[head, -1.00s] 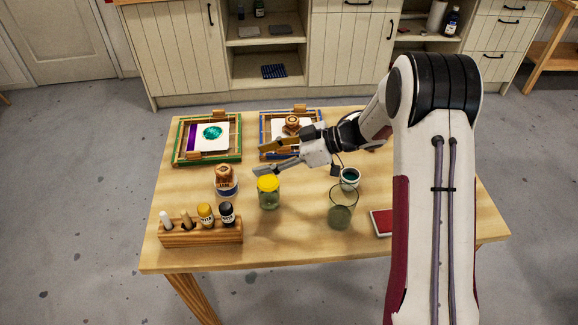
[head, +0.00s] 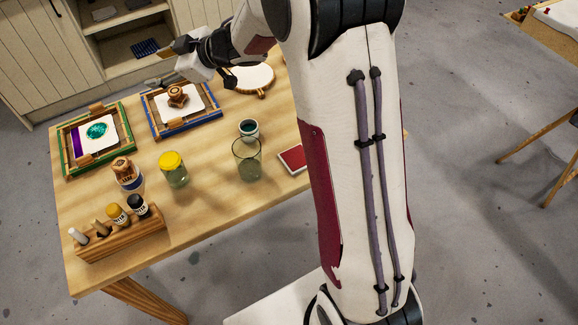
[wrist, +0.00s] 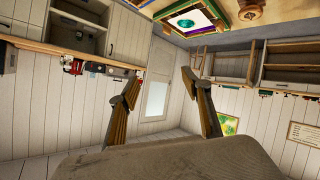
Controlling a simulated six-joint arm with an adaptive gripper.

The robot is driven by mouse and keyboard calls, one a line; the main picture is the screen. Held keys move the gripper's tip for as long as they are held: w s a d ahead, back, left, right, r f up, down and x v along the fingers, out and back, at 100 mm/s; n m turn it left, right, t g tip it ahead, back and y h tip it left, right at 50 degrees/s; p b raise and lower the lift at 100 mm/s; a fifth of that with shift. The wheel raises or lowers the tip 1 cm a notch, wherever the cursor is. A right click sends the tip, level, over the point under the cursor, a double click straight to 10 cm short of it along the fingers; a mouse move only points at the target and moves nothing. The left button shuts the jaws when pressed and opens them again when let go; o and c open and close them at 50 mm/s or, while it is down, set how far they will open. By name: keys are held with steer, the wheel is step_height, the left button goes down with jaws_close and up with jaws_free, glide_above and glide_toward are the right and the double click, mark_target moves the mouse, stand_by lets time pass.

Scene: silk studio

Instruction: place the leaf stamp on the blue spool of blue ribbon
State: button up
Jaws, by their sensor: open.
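A brown wooden stamp (head: 123,167) sits upright on top of a small blue and white round piece, apparently the blue spool (head: 135,184), at the left of the table. A second wooden stamp (head: 177,94) stands on the white sheet in the blue-edged frame; it also shows in the wrist view (wrist: 249,12). I cannot read the motif of either stamp. My gripper (head: 165,62) is raised above the far table edge, beyond the blue-edged frame. In the wrist view its fingers (wrist: 160,80) are spread, with nothing between them.
A green-edged frame (head: 67,155) with a teal print lies at the left. A yellow-lidded jar (head: 173,171), an empty glass (head: 247,162), a teal-filled cup (head: 249,130) and a red pad (head: 293,159) stand nearby. A wooden rack (head: 120,236) holds several bottles and sticks.

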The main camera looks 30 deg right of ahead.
steer(key=s+d+r+m+t+h, duration=0.2)
steer(key=s+d+r+m+h, duration=0.3)
steer(key=d+r, duration=0.4)
steer(key=s+d+r+m+h, duration=0.3)
steer(key=s+d+h, duration=0.15)
steer(key=s, duration=0.35)
steer(key=s+a+f+m+g+y, duration=0.1)
steer(key=s+f+m+g, duration=0.1)
steer(key=s, duration=1.2)
steer(key=s+a+f+m+g, duration=0.2)
steer(key=s+f+g, duration=0.2)
steer(key=s, duration=1.1)
steer(key=shift+a+f+y, duration=0.15)
steer(key=shift+f+y, duration=0.2)
steer(key=shift+f, duration=0.6)
